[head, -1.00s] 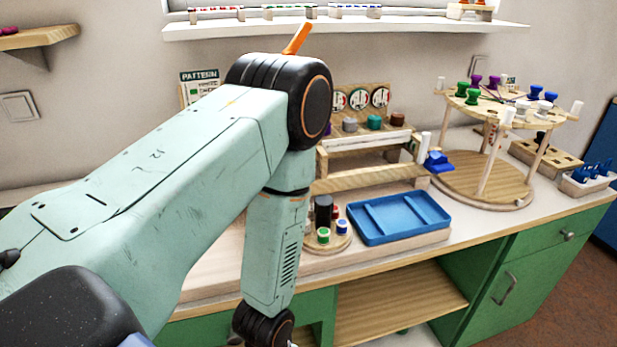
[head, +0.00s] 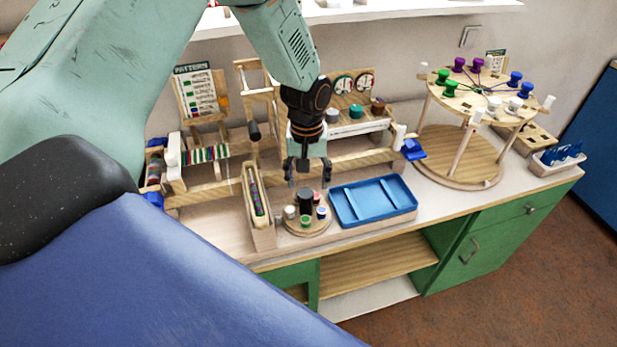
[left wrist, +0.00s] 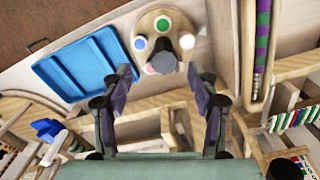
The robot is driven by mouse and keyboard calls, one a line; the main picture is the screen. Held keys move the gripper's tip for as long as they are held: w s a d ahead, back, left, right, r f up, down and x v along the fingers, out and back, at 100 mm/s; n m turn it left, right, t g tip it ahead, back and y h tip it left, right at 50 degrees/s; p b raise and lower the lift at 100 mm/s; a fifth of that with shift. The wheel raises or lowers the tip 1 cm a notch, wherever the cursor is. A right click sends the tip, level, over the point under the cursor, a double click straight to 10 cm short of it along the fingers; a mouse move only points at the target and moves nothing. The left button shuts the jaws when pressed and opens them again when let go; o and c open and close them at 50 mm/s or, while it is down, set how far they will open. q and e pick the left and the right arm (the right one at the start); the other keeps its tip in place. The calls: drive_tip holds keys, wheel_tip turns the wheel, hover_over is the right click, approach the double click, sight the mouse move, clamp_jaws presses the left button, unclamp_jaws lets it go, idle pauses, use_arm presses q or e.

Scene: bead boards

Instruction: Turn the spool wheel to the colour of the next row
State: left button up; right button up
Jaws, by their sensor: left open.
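The spool wheel is a small round wooden disc (head: 296,227) at the bench's front. It carries a dark knob (head: 305,198) and small green (head: 305,221), blue (head: 321,212), red (head: 317,197) and white (head: 289,211) spools. My left gripper (head: 307,180) hangs above it, pointing down, open and empty. In the left wrist view the knob (left wrist: 163,62) shows between the open fingers (left wrist: 160,80), with the green spool (left wrist: 161,24) on its far side. I cannot tell whether the fingers are level with the knob. A pattern card (head: 199,92) with coloured rows stands behind left. My right gripper is not in view.
A blue tray (head: 392,215) lies right of the wheel. A narrow wooden trough (head: 262,236) with a striped bead strand is close on its left. A bead loom (head: 205,153) stands further left, a tall round spool stand (head: 457,165) at right. A rack stands behind the gripper.

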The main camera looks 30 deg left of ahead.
sight(306, 193)
use_arm(q)
drive_tip(key=shift+w+a+r, duration=0.3)
drive_tip(key=shift+a+r, duration=0.15)
drive_tip(key=shift+r, duration=0.3)
drive_tip(key=shift+a+f, duration=0.15)
drive_tip(key=shift+a, duration=0.05)
drive_tip(key=f, duration=0.7)
drive_tip(key=shift+w+d, duration=0.15)
drive_tip(key=shift+d, duration=0.05)
drive_tip(key=shift+a+f, duration=0.15)
drive_tip(key=shift+f, duration=0.1)
drive_tip(key=shift+s+r, duration=0.1)
drive_tip(key=shift+s, duration=0.15)
drive_tip(key=shift+c, duration=0.4)
drive_tip(key=shift+w, duration=0.25)
drive_tip(key=c, duration=0.5)
drive_tip(key=shift+s, duration=0.15)
drive_tip(key=shift+c, duration=1.3)
drive_tip(key=c, duration=0.3)
